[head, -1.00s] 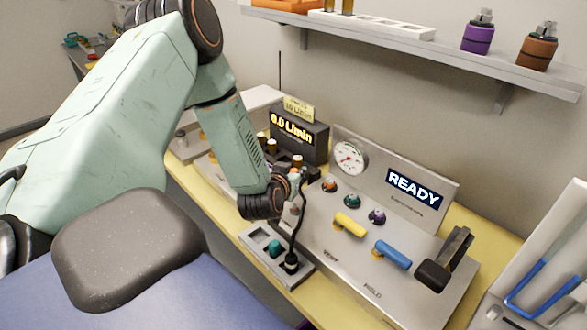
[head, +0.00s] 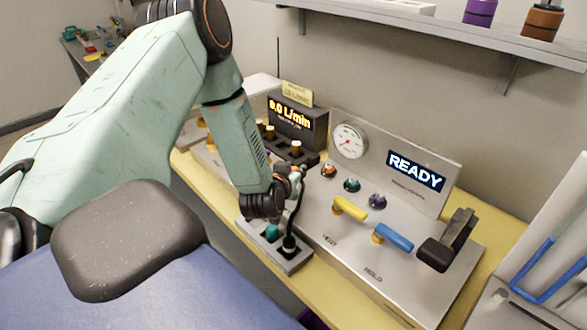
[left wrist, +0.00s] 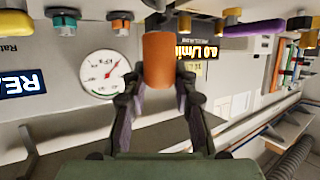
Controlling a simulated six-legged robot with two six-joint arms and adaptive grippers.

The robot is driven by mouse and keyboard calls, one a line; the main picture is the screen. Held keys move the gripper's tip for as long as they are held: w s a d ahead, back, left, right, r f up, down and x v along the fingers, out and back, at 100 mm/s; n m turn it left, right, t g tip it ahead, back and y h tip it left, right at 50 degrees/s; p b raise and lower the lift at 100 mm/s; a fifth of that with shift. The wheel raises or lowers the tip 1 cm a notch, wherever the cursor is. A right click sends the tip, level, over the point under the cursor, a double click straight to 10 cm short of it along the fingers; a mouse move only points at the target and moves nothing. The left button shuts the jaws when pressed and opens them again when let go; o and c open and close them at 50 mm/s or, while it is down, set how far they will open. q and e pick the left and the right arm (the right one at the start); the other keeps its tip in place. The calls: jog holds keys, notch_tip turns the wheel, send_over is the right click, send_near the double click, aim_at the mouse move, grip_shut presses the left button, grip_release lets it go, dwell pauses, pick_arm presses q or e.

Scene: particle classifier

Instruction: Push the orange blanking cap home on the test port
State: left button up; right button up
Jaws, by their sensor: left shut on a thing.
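My left gripper (head: 294,178) is above the tray at the left end of the metal test panel (head: 345,262). In the left wrist view my left gripper (left wrist: 160,85) is shut on the orange cap (left wrist: 159,60), which stands out beyond the fingertips. The test port cannot be made out for certain in the head view, where the gripper hides that spot. My right gripper is not in view.
The panel carries orange, teal and purple-ringed fittings (head: 352,185), a yellow lever (head: 350,209), a blue lever (head: 393,237), a gauge (head: 349,141) and a READY display (head: 415,171). A grey tray (head: 290,262) with a teal cap (head: 271,231) lies below the gripper. A shelf (head: 430,22) runs above.

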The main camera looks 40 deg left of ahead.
pick_arm(q)
jog(key=shift+a+f, duration=0.25)
jog(key=shift+f, duration=0.15)
jog(key=shift+d+r, duration=0.1)
jog(key=shift+d, duration=0.1)
jog(key=shift+a, duration=0.25)
jog(key=shift+d, duration=0.15)
jog(key=shift+p, duration=0.3)
dwell(0.9)
jog(key=shift+f+b, duration=1.4)
jog(key=shift+f, duration=0.45)
jog(key=o, duration=1.1)
